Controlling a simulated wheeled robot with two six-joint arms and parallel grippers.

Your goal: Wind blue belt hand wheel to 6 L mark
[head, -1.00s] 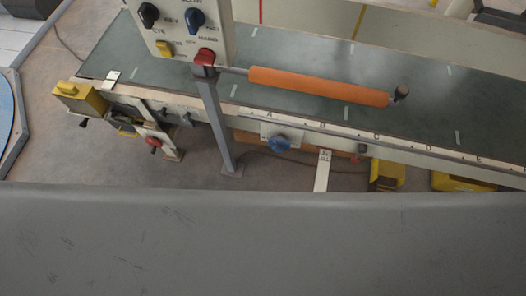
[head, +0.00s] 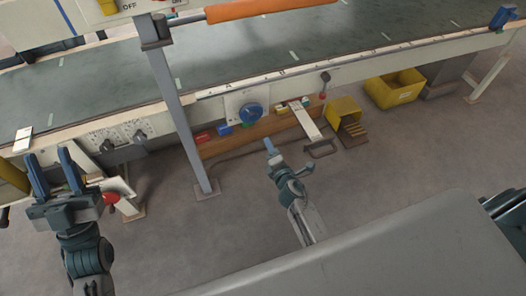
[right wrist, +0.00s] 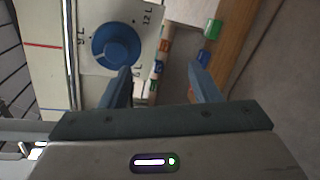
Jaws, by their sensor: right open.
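The blue hand wheel (head: 250,112) sits on a pale plate on the side of the conveyor frame. In the right wrist view the wheel (right wrist: 116,45) is at upper left, with a 12 L mark at its upper right and another mark at its left, turned and hard to read. My right gripper (head: 270,146) is below and right of the wheel in the head view, apart from it. In the right wrist view its fingers (right wrist: 159,72) are spread and empty. My left gripper (head: 54,165) is at the far left, fingers apart, nothing between them.
A grey post (head: 174,110) stands left of the wheel. A red knob (head: 111,198) is near my left gripper. Floor in front is clear.

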